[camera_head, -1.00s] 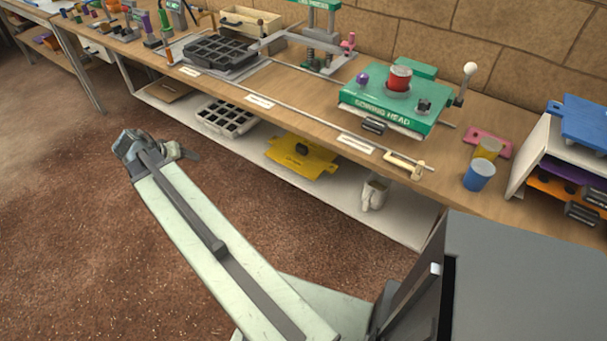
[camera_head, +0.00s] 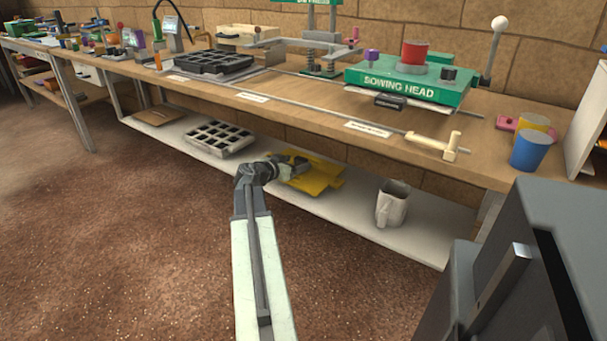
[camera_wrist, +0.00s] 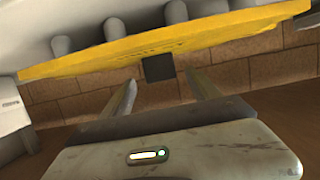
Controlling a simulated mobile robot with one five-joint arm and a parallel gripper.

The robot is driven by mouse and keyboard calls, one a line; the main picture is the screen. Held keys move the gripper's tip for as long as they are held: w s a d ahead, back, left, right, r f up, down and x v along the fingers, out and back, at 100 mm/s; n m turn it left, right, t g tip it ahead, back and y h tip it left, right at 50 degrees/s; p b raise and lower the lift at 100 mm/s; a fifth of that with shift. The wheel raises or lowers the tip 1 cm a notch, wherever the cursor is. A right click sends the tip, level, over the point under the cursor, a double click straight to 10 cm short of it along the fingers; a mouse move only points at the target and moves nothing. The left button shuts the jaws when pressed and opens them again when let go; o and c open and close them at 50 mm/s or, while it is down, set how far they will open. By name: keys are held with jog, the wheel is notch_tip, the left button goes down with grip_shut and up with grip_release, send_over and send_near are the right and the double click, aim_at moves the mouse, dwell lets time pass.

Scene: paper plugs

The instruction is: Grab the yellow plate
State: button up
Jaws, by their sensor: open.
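The yellow plate (camera_head: 322,178) lies on the white lower shelf under the bench, and my gripper partly covers its left side in the head view. In the wrist view the yellow plate (camera_wrist: 90,59) spans the upper part of the picture, with a dark block (camera_wrist: 158,67) on its near edge. My gripper (camera_wrist: 161,78) is open, its two fingers apart and pointing at the dark block. The block shows between the fingertips; I cannot tell whether they reach around it. In the head view my gripper (camera_head: 285,166) is at the plate's left side.
On the lower shelf (camera_head: 345,228), a dark-celled tray (camera_head: 218,138) stands left of the plate and a white mug (camera_head: 393,203) right of it. The bench top (camera_head: 300,100) overhangs the shelf, with a green sowing head (camera_head: 400,84) on it. The floor in front is clear.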

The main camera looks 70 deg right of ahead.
aim_at(307, 160)
jog(key=b+x, duration=0.2)
jog(key=x, duration=0.5)
jog(key=shift+s+d+f, duration=0.1)
jog(key=shift+s+d, duration=0.05)
jog(key=shift+d, duration=0.05)
jog(key=shift+a, duration=0.1)
grip_shut()
